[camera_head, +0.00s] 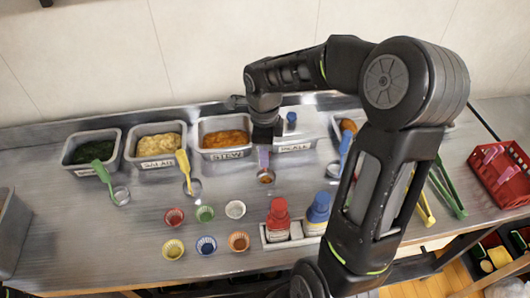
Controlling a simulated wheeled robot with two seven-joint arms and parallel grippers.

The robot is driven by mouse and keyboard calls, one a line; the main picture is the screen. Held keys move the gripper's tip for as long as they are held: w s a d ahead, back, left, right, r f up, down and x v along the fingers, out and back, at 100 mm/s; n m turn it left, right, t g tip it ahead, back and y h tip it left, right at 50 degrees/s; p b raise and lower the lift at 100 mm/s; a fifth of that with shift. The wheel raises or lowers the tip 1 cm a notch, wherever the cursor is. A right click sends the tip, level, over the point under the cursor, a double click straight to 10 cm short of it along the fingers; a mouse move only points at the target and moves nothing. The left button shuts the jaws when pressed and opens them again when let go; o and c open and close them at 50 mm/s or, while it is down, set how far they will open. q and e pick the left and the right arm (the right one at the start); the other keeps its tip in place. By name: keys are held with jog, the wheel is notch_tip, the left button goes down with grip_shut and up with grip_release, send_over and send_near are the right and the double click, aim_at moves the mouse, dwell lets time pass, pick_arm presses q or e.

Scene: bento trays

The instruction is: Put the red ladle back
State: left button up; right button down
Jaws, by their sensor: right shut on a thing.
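My right gripper (265,134) reaches down from the right, beside the orange stew tray. It is shut on a ladle with a purple-looking handle (263,157), which hangs below the jaws. The ladle's round bowl (266,178) is over the counter and holds something orange-brown. I cannot tell whether the bowl touches the counter. No clearly red ladle shows. The stew tray (224,154) stands just left of the gripper. My left gripper is not in view.
A green ladle (103,172), a yellow ladle (184,166) and a blue-handled tool (345,143) stand by other trays. Several small coloured cups (205,213) and red and blue bottles (279,215) stand in front. A red basket (503,187) is at right. My arm hides the right middle.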

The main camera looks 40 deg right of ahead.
jog(key=c, duration=1.3)
grip_release()
jog(key=shift+f, duration=0.1)
jog(key=shift+o, duration=0.2)
notch_tip(320, 180, up, 12)
jog(key=shift+r, duration=0.2)
